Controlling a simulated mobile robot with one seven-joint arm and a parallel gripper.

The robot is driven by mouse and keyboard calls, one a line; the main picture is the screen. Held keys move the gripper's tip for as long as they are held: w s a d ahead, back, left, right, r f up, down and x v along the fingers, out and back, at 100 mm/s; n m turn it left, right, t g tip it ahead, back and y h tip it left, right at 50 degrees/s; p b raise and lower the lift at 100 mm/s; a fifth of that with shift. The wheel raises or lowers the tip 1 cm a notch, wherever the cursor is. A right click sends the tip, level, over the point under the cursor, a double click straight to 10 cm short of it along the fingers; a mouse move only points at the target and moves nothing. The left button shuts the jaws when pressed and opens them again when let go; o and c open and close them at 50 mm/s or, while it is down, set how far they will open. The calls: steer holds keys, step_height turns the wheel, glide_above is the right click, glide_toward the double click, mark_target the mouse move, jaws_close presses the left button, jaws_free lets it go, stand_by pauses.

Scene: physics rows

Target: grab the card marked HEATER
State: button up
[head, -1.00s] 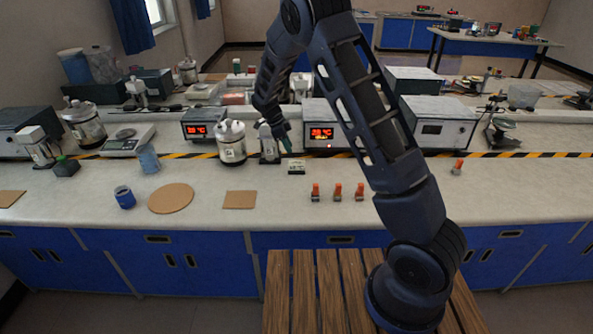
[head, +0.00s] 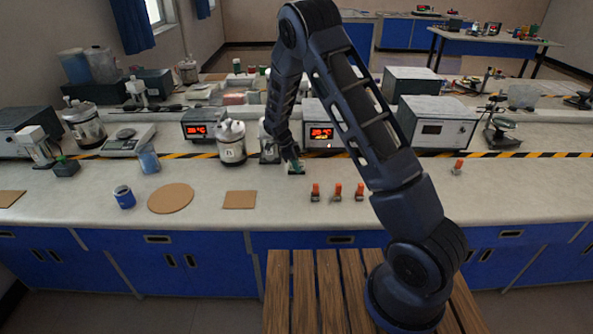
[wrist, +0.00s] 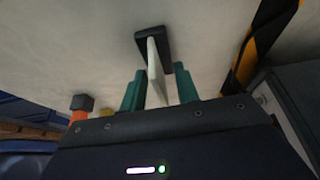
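The card is a thin white plate standing in a small black holder (wrist: 152,45) on the counter. In the wrist view the card (wrist: 156,72) shows nearly edge-on, so its lettering cannot be read. My gripper (wrist: 160,88) has green fingers, one on each side of the card, with a gap visible beside it. In the head view my gripper (head: 294,163) is down at the card, in front of the lit heater-like box, and hides most of the card.
A box with a red display (head: 321,134) stands close behind my gripper. A white jug (head: 231,143) is to the left. Several small orange-topped items (head: 337,191) stand at the front right. A cork square (head: 239,200) lies at the front left.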

jaws_close()
steer(key=shift+r, duration=0.1)
